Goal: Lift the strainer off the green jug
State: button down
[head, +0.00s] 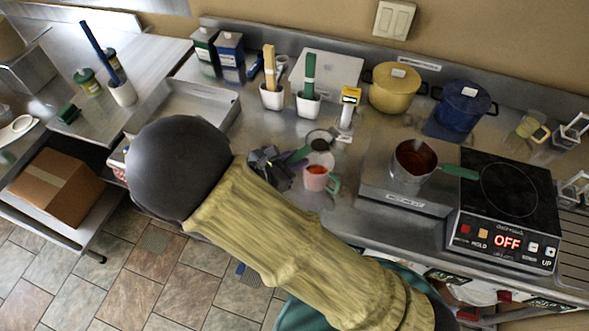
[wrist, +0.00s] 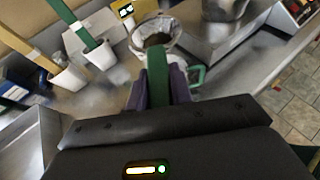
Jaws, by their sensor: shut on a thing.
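The jug (head: 315,182) stands on the steel counter in the head view, pale with a green handle and red contents. Its green handle also shows in the wrist view (wrist: 196,76). The strainer (head: 320,139) has a round dark mesh bowl and a green handle. My gripper (head: 287,163) is shut on that handle, left of the jug. In the wrist view, the purple fingers of my gripper (wrist: 157,88) clasp the green handle (wrist: 157,70), and the strainer bowl (wrist: 156,38) overlaps the jug's mouth. In the head view the bowl appears beyond the mouth, seemingly raised; the exact gap is unclear.
A pot (head: 413,161) with red contents stands right of the jug, beside an induction hob (head: 505,190). White tubs with a yellow (head: 272,98) and a green tool (head: 308,103) stand behind. A small yellow-topped device (head: 348,107) is close behind the strainer. An empty steel tray (head: 190,105) is left.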

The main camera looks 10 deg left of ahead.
jog(key=shift+r, duration=0.6)
